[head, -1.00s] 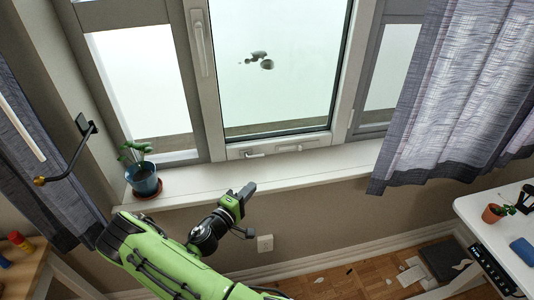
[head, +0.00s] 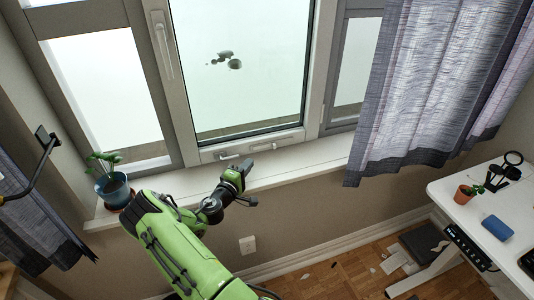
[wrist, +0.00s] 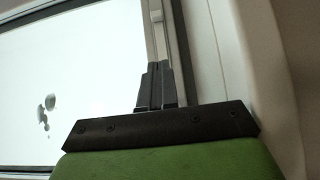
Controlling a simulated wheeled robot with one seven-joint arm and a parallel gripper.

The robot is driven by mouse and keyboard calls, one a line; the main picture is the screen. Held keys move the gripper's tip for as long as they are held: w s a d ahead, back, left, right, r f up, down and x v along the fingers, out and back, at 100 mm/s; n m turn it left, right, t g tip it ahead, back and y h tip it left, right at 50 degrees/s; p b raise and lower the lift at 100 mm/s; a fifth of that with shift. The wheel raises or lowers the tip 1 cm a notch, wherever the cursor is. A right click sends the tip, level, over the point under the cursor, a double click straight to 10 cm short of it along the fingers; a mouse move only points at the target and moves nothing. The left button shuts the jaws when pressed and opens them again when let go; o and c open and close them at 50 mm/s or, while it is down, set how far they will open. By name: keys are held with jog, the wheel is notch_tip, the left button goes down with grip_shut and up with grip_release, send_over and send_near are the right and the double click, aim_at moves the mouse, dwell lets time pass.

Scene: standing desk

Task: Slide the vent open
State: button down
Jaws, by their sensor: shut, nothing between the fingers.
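The vent (head: 263,146) is a pale, narrow strip in the bottom rail of the middle window's frame. A small light handle (head: 229,157) shows at its left end in the head view. My gripper (head: 248,166) is over the windowsill, just in front of the frame and below the vent. In the wrist view, the dark fingers (wrist: 157,86) are together with nothing between them. They point along the window frame (wrist: 182,60), toward a small pale piece (wrist: 157,16). I cannot tell whether the fingers touch the vent.
A potted plant (head: 113,188) stands on the sill (head: 185,188) at the left. A tall window handle (head: 162,45) is on the middle frame. A curtain (head: 405,110) hangs at the right. A white desk (head: 470,212) with small items stands at the lower right.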

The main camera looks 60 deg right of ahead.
send_near(272, 145)
jog(key=w+d, duration=0.2)
jog(key=d, duration=0.1)
jog(key=shift+w+d+b, duration=0.15)
jog(key=shift+d+b, duration=0.1)
jog(key=shift+b, duration=0.1)
jog(key=shift+s+d, duration=0.85)
jog(key=shift+s, duration=0.1)
jog(key=shift+s+d, duration=0.25)
jog(key=s+d+b, duration=0.1)
jog(key=s+d, duration=0.3)
jog(key=shift+s+d, duration=0.4)
jog(key=shift+s+r, duration=0.1)
jog(key=shift+r, duration=0.05)
